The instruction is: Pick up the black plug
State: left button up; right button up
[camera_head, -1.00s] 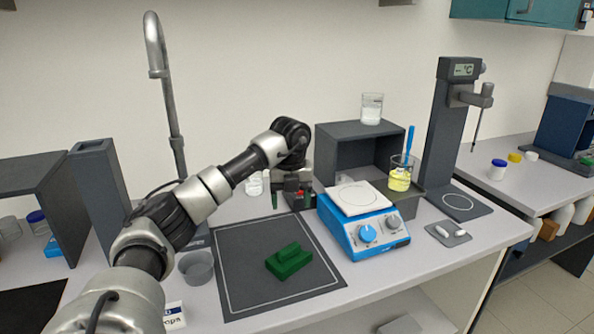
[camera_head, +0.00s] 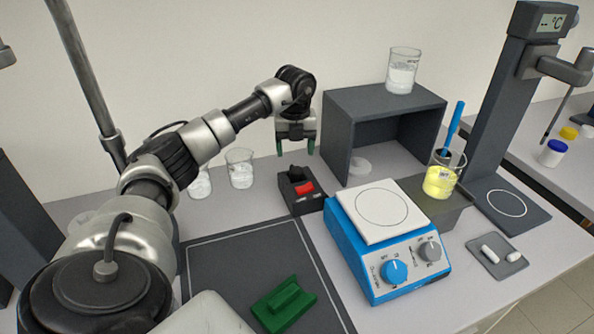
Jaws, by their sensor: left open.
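A dark box (camera_head: 303,206) with a red switch (camera_head: 304,188) stands on the bench behind the dark mat. A small black piece on the back of its top looks like the black plug (camera_head: 296,174). My left gripper (camera_head: 296,148) is above and behind the box, pointing down, with its two green-tipped fingers apart and nothing between them. It appears apart from the plug. My right gripper is not in view.
A blue hotplate (camera_head: 376,270) stands right of the box, with a dark shelf (camera_head: 339,135) behind it. Glass beakers (camera_head: 240,170) stand left of the gripper. A green block (camera_head: 284,304) lies on the mat (camera_head: 225,262). A beaker of yellow liquid (camera_head: 438,182) is at right.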

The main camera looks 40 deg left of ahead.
aim_at(297, 170)
pick_arm(q)
jog(key=shift+f, duration=0.75)
jog(key=f+p, duration=0.1)
jog(key=f, duration=0.3)
jog(key=shift+w+d+f+p, duration=0.1)
jog(key=shift+w+f+p, duration=0.15)
jog(key=shift+p, duration=0.1)
jog(key=shift+f, duration=0.5)
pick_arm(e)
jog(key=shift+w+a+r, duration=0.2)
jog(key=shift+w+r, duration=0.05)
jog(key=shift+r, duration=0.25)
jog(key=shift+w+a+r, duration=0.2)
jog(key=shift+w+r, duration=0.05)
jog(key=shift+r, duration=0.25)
pick_arm(q)
jog(key=c, duration=1.1)
jog(key=shift+c, duration=0.5)
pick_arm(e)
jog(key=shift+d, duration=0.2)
pick_arm(q)
jog(key=shift+r, duration=0.1)
